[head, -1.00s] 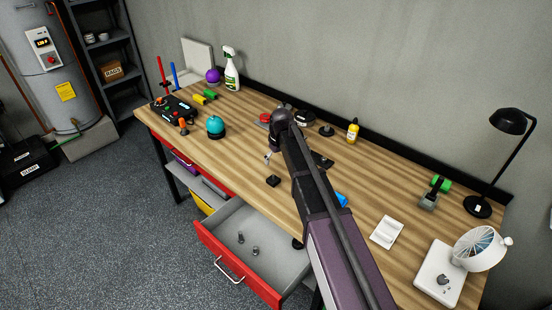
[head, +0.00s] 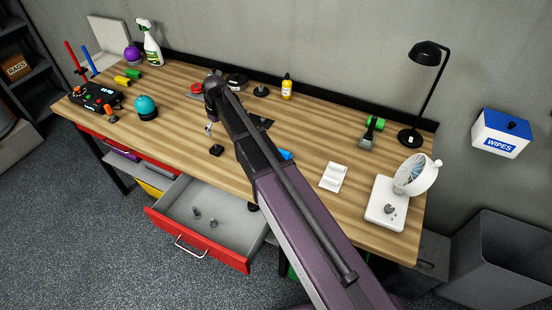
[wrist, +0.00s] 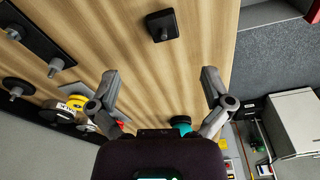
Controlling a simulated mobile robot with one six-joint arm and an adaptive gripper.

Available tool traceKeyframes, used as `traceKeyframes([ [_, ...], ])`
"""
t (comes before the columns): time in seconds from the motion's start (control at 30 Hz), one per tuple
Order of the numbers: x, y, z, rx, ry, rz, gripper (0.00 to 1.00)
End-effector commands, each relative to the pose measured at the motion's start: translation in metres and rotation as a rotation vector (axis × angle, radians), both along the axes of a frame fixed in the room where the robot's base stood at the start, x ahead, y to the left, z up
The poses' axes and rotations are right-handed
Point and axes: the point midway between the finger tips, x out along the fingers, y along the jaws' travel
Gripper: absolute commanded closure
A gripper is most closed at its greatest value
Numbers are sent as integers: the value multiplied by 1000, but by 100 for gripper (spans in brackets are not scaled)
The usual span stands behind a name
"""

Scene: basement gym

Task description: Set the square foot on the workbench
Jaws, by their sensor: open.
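A small black square foot (head: 216,150) with a short stud lies on the wooden workbench (head: 185,165), near its front edge. It also shows at the top of the wrist view (wrist: 162,27). My gripper (wrist: 161,80) is open and empty, its fingers spread wide on either side of bare wood. In the head view my gripper (head: 209,129) hangs just behind the square foot, apart from it.
A red drawer (head: 200,245) stands open below the bench front, with two small grey pieces (head: 205,218) inside. A teal dome (head: 146,108) stands left of my gripper.

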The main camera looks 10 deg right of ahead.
Motion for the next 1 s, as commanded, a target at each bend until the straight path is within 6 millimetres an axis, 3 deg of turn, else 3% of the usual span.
traceKeyframes([
  [0.27,-75,-81,-1,-17,40,-194,0],
  [0.4,-129,-130,-1,-30,68,-337,0],
  [0.6,-199,-182,-2,-47,105,-524,0],
  [0.8,-235,-205,-2,-57,124,-625,0],
  [1.0,-239,-209,-2,-59,128,-645,0],
])
